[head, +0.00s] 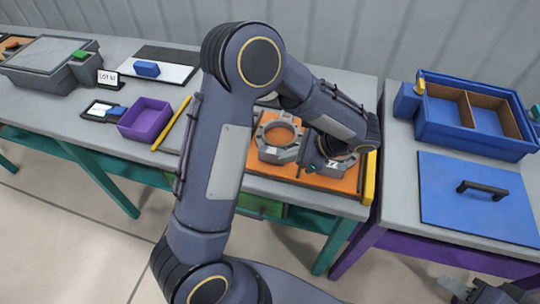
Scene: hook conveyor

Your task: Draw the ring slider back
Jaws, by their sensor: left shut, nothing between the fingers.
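A grey ring-shaped piece (278,154) lies on an orange board (325,183) on the grey table. A second grey ring-shaped piece with a dark marking (334,164) sits to its right, partly covered by my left arm; I cannot tell which is the ring slider. My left gripper (308,170) is shut and empty, low over the board between the two pieces; whether it touches either is unclear. My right gripper (474,292) shows only partly at the bottom right, far from the board, and its jaws cannot be made out.
A yellow bar (370,178) edges the board's right side. A purple bin (146,119) and yellow stick (171,124) lie left of my arm. On the right table are a divided blue box (460,139) and a blue lid with a black handle (475,205). A gap separates the tables.

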